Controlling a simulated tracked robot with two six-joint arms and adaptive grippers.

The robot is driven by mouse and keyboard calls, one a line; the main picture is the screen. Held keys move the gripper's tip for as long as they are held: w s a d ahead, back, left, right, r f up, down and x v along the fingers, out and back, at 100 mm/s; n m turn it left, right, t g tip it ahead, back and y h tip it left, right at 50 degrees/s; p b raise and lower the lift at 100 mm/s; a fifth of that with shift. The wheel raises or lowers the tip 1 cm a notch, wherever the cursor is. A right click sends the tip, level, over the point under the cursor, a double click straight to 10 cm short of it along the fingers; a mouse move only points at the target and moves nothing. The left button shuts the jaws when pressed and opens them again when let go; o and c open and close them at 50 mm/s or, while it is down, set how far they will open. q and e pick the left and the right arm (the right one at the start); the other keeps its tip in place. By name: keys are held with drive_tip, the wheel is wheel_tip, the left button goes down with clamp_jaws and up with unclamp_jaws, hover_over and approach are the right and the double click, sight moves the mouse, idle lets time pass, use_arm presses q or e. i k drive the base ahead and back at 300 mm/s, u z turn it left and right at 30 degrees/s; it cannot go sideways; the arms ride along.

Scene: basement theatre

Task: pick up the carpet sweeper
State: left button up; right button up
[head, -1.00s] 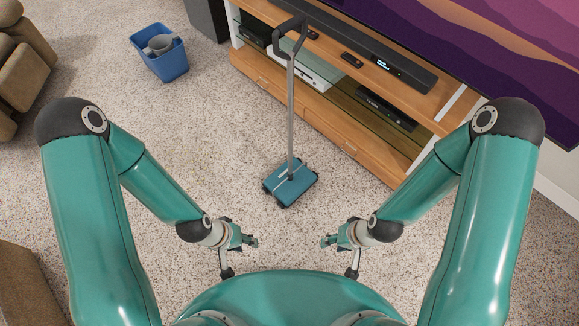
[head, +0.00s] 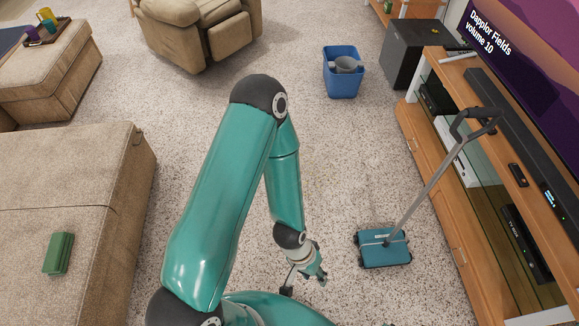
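The carpet sweeper (head: 384,248) stands on the speckled carpet in the lower right of the head view. It has a flat teal head, and its grey pole leans up and right to a dark looped handle (head: 474,122) in front of the TV stand. My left gripper (head: 306,281) is low in the middle of the view, left of the sweeper head and apart from it. Its fingers look spread, with nothing between them. My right gripper is not in view.
A wooden TV stand (head: 427,168) with glass shelves runs along the right, close to the sweeper's handle. A blue bin (head: 341,84) stands at the back beside a dark speaker (head: 412,56). A beige sofa (head: 62,190) fills the left.

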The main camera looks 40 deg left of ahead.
sight(385, 247)
drive_tip(key=z, duration=0.9)
drive_tip(key=i, duration=0.15)
drive_tip(key=u, duration=3.2)
drive_tip(key=k, duration=1.1)
drive_tip(key=z, duration=0.65)
drive_tip(key=i, duration=1.2)
drive_tip(key=z, duration=0.7)
